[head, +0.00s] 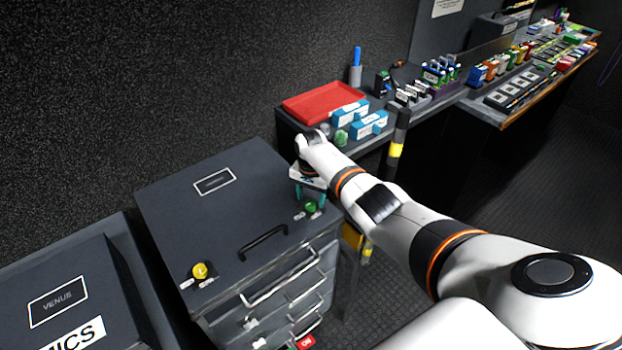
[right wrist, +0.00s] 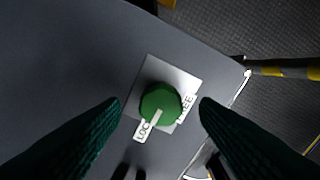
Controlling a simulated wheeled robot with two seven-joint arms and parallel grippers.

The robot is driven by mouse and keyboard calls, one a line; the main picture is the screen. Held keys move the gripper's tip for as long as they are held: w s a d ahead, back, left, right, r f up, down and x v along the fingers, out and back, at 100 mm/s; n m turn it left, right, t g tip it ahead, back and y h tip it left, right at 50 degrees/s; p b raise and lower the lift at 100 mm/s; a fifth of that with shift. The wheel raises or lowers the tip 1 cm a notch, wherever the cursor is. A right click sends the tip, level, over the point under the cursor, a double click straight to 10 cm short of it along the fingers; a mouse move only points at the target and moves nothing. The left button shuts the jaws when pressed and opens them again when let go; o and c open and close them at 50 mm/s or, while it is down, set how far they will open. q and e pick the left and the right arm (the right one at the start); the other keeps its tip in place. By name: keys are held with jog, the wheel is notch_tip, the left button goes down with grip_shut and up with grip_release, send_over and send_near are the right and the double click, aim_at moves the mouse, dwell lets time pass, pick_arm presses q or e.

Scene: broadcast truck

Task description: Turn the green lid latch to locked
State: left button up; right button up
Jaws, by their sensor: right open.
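The green lid latch (head: 311,207) is a round knob near the right corner of the dark case lid (head: 163,214). In the right wrist view the latch (right wrist: 161,103) sits on a pale square plate between a LOCKED label, partly readable, and a FREE label. Its white pointer line slants to the lower left, toward the LOCKED label. My right gripper (head: 309,195) is above the latch, its fingers (right wrist: 158,113) open on either side with gaps to the knob. I cannot tell how high the fingertips are above the lid. My left gripper is not in view.
A yellow knob (head: 200,271) and a black handle (head: 263,243) are on the same lid. Drawers with metal handles (head: 281,277) are below. A bench with a red tray (head: 325,101) and blue boxes (head: 369,125) stands behind. A yellow-black post (head: 397,146) is to the right.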

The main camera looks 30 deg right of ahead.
aim_at(311, 202)
notch_tip(311, 202, up, 10)
dwell(0.4)
jog(key=shift+r, duration=0.1)
